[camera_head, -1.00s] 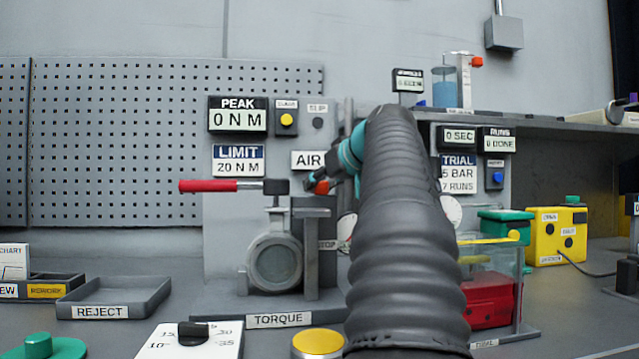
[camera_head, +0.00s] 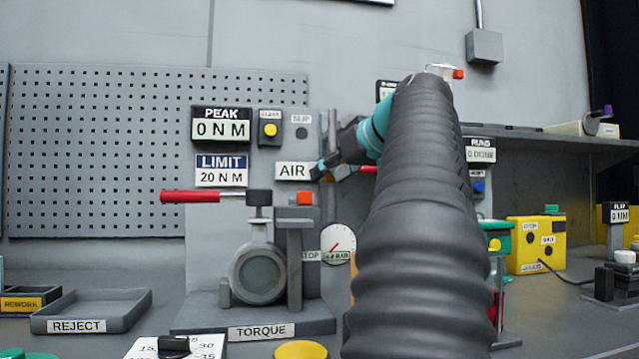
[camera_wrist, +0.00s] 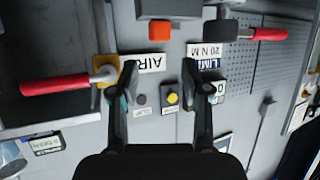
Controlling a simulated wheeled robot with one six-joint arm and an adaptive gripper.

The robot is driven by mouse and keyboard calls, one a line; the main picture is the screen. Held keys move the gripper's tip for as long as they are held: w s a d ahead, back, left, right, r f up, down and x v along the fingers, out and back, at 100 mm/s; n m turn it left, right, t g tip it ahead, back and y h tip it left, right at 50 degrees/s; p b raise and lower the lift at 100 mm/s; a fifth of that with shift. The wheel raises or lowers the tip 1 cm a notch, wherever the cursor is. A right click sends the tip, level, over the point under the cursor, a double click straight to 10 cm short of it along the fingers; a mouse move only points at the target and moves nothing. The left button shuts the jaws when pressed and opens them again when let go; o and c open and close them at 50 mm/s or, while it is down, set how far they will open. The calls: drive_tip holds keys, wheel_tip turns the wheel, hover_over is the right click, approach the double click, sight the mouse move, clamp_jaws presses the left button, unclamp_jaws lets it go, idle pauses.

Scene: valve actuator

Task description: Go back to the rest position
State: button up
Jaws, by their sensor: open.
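My gripper (camera_head: 318,172) is in front of the panel, just right of the AIR label (camera_head: 292,171); my dark sleeved arm hides much of what lies behind it. In the wrist view my gripper (camera_wrist: 160,72) has its two dark fingers spread apart with nothing between them. The AIR label (camera_wrist: 146,63) and a yellow button (camera_wrist: 172,98) show beyond the fingers. A red-handled lever (camera_wrist: 62,84) lies left of the fingers, apart from them.
The torque stand (camera_head: 262,330) has a red-handled lever (camera_head: 200,197) and an orange-red block (camera_head: 305,198) on top. An empty reject tray (camera_head: 88,327) is at left. A yellow box (camera_head: 527,257) stands at right. The gauge (camera_head: 338,243) is close to my arm.

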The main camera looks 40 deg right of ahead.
drive_tip(key=shift+v, duration=0.8)
drive_tip(key=shift+a, duration=0.1)
